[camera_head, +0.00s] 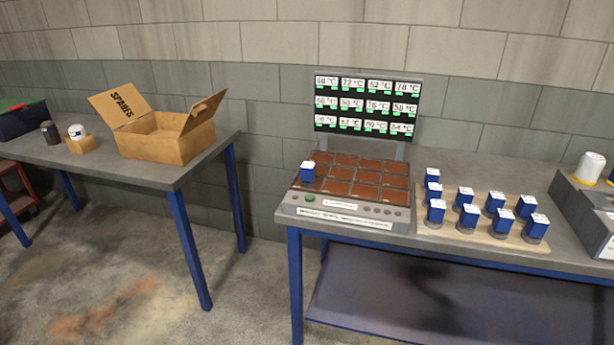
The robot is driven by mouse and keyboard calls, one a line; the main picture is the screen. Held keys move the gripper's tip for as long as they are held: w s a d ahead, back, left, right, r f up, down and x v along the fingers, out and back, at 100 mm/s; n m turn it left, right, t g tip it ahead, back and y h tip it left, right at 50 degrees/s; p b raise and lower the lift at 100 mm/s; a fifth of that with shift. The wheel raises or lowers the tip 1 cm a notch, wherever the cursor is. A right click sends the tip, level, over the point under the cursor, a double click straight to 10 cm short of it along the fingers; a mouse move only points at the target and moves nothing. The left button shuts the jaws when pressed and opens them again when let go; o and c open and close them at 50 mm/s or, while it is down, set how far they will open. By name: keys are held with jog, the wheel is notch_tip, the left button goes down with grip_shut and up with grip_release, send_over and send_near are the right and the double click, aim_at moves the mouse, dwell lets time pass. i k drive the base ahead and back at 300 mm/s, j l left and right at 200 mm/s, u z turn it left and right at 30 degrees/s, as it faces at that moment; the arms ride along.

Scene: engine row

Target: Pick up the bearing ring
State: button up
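I cannot make out a thing that is clearly a bearing ring. Several small blue blocks with white tops stand on a light wooden board (480,243) on the right bench; the front ones, such as one blue block (436,212), show grey round bases that may be rings. One more blue block (307,172) sits at the left of the heater plate (352,191), which has a grid of brown squares. My gripper is not in view.
A display panel (367,105) with temperature readings stands behind the heater. Open floor (130,290) lies in front.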

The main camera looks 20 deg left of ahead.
aim_at(307, 180)
jog(key=i+j, duration=0.15)
jog(key=i, duration=0.35)
jog(key=i+j+u, duration=0.1)
jog(key=i, duration=0.4)
jog(key=i+j, duration=0.15)
jog(key=i, duration=0.4)
